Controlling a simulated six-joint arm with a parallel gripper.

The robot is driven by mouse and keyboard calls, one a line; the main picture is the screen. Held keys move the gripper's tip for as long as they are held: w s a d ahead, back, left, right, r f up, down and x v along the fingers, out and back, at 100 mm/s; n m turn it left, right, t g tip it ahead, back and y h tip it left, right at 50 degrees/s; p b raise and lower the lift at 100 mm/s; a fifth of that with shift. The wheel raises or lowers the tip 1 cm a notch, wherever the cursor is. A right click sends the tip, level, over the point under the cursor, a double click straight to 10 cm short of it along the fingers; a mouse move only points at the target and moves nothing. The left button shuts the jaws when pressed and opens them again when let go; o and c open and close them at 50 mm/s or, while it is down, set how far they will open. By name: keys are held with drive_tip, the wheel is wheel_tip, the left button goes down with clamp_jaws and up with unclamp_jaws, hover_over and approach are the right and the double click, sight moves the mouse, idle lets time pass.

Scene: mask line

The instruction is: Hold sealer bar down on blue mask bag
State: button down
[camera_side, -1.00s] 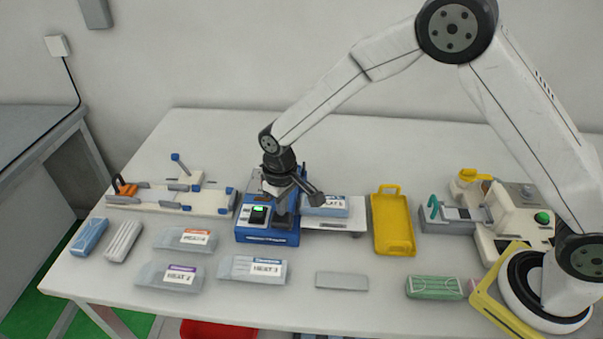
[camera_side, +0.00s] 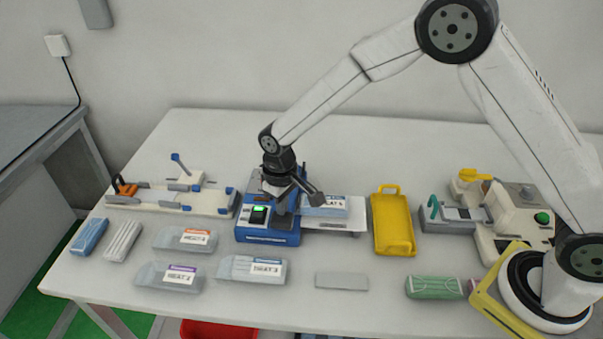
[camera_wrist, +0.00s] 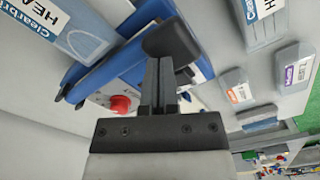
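The blue sealer (camera_side: 268,236) stands at the middle of the table, with a small green-lit display on its front. In the wrist view its blue bar (camera_wrist: 110,70) runs diagonally, with a black rounded knob (camera_wrist: 170,38) at its end. A mask bag (camera_side: 325,208) with a white, blue-edged label lies on the sealer's right-hand shelf; its left end is hidden by the bar and my gripper. My gripper (camera_side: 281,208) points down over the sealer. Its fingers (camera_wrist: 158,82) are together, with their tips at the knob. I see nothing clearly held between them.
Several labelled bags (camera_side: 252,269) lie in front and to the left. A yellow tray (camera_side: 393,225) stands right of the shelf. A fixture with blue clamps (camera_side: 175,198) is at the back left, a machine (camera_side: 515,222) at the right. A grey pad (camera_side: 341,281) lies in front.

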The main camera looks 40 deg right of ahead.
drive_tip(key=shift+s+f, duration=0.1)
drive_tip(key=shift+s, duration=0.05)
wheel_tip(320, 180, up, 10)
drive_tip(key=w+d, duration=0.1)
drive_tip(key=shift+w, duration=0.2)
idle(1.6)
idle(0.3)
drive_tip(key=shift+r, duration=2.45)
drive_tip(key=shift+d, duration=0.1)
drive_tip(key=s+d+f+m+t, duration=0.1)
drive_tip(key=s+d+f, duration=0.2)
drive_tip(key=s+d, duration=0.4)
drive_tip(key=s+d+f+m+t, duration=0.1)
drive_tip(key=s+d+f+m, duration=0.1)
drive_tip(key=s+d, duration=0.5)
drive_tip(key=s+f, duration=0.1)
drive_tip(key=s, duration=0.4)
drive_tip(key=shift+d+f+t, duration=0.15)
drive_tip(key=shift+f+t, duration=0.15)
